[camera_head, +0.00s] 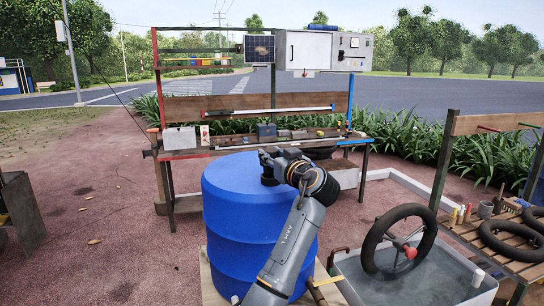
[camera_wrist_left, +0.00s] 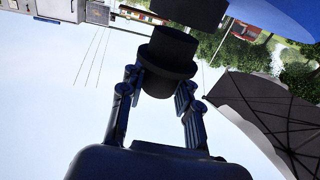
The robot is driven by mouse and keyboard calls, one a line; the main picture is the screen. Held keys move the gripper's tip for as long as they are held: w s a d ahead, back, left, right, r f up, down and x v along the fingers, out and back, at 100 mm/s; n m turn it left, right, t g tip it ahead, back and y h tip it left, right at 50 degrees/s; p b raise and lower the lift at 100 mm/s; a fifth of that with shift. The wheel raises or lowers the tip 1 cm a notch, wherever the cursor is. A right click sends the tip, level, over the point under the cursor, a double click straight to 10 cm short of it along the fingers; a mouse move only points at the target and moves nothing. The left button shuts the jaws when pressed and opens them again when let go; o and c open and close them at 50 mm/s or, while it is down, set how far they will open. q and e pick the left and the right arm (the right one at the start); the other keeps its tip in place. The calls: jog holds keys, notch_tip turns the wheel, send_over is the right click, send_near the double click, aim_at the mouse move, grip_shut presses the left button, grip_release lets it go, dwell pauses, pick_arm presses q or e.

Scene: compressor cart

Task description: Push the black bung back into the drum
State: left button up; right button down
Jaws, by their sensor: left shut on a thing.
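The blue drum (camera_head: 235,220) stands upright in the middle of the head view. My left gripper (camera_head: 266,165) is over the drum's top, its arm coming up from below. In the left wrist view my left gripper (camera_wrist_left: 160,82) is shut on the black bung (camera_wrist_left: 168,52), a stepped round plug with a wider collar. A dark shape (camera_wrist_left: 190,12) lies just beyond the bung's narrow end; I cannot tell whether they touch. The drum's blue (camera_wrist_left: 285,15) shows at the top right there. In the head view the bung cannot be told from the dark gripper. My right gripper is not in view.
A wooden workbench (camera_head: 185,153) with tools and a grey control box (camera_head: 352,52) stands behind the drum. At right are a grey water tub (camera_head: 430,287), a black tyre (camera_head: 374,245) and a slatted table (camera_head: 462,236).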

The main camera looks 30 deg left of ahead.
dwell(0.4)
pick_arm(q)
jog(key=shift+b, duration=0.3)
jog(key=shift+b, duration=0.3)
dwell(0.4)
jog(key=shift+f+b, duration=1.65)
jog(key=shift+f, duration=0.05)
jog(key=o, duration=1.2)
jog(key=shift+r, duration=0.1)
jog(key=shift+o, duration=0.2)
jog(key=v, duration=1.2)
